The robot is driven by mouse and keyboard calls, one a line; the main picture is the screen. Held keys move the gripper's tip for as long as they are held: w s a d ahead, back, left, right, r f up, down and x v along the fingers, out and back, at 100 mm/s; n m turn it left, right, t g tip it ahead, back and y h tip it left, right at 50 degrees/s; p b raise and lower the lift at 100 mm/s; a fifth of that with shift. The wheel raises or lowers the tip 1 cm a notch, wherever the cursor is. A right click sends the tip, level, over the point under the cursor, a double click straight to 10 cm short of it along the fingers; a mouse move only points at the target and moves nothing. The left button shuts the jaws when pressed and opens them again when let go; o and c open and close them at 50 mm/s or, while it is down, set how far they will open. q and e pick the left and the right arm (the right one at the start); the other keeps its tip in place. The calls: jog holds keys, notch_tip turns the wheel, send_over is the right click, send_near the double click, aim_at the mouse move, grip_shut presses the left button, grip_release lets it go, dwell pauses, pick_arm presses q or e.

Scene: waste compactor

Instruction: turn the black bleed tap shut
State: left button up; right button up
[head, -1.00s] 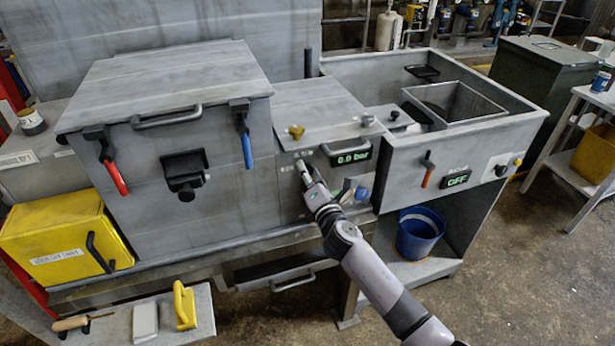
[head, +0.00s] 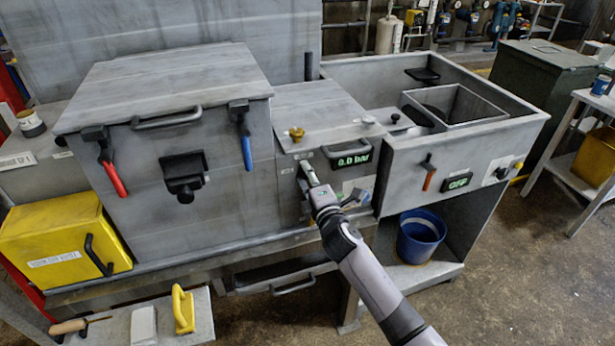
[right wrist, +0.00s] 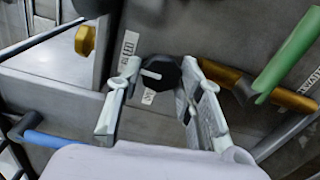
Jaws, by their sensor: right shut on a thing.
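The black bleed tap (right wrist: 158,73) is a round black knob with a white line on its face, seen in the right wrist view. My right gripper (right wrist: 160,68) is shut on it, with one pale finger on each side. The white line lies nearly level in that view, tilted slightly. In the head view my right gripper (head: 308,173) reaches the front panel left of the 0.0 bar display (head: 351,158); the tap is hidden there by the fingers. My left gripper is not in view.
A brass fitting with a green handle (right wrist: 288,52) is close beside the right finger in the wrist view. A brass knob (head: 296,134) sits on the lid above. A blue lever (head: 246,150) hangs to the left. A blue bucket (head: 420,236) stands below right.

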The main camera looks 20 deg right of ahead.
jog(key=shift+f, duration=0.1)
jog(key=o, duration=1.2)
jog(key=shift+c, duration=0.2)
jog(key=shift+s, duration=0.1)
jog(key=s, duration=1.2)
jog(key=shift+d, duration=0.25)
jog(key=shift+w, duration=0.1)
